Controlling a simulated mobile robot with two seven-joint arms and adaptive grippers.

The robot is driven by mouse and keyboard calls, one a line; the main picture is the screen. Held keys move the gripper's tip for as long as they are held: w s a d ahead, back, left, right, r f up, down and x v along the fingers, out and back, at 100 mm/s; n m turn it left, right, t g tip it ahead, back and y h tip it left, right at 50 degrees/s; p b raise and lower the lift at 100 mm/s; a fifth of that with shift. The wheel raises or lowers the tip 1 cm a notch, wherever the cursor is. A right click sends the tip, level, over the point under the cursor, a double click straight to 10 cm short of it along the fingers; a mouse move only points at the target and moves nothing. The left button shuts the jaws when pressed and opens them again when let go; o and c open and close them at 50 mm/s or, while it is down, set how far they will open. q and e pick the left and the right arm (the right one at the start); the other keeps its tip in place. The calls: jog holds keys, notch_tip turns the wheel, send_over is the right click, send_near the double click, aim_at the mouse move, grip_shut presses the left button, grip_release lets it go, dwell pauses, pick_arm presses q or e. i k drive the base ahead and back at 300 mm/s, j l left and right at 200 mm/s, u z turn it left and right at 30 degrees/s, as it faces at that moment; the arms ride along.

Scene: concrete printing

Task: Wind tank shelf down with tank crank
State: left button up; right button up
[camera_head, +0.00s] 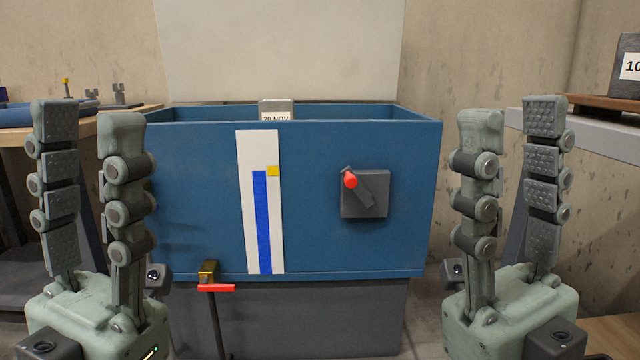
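The blue tank (330,250) stands in the middle on a dark grey base. The tank crank on its front has a grey mounting plate (365,208), a short dark arm and a red knob (350,180); the arm points to the upper left. A grey block (276,108) labelled "29 NOV" shows above the tank's front rim; the shelf itself is hidden inside. My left gripper (88,110) is upright at the left, fingers apart and empty. My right gripper (512,110) is upright at the right of the crank, fingers apart and empty. Neither touches the crank.
A white gauge strip (246,160) with a blue bar and a yellow marker (273,171) is on the tank front. A brass tap (208,271) with a red handle (216,288) sticks out at lower left. A wooden table stands left, a shelf (590,132) right.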

aim_at(351, 181)
jog(key=j, duration=1.15)
jog(key=k+j, duration=0.1)
jog(key=j, duration=1.05)
jog(key=j+z, duration=0.2)
jog(key=z, duration=0.2)
jog(key=j+z, duration=0.15)
jog(key=z, duration=0.25)
jog(key=k+j+z, duration=0.1)
jog(key=z, duration=0.85)
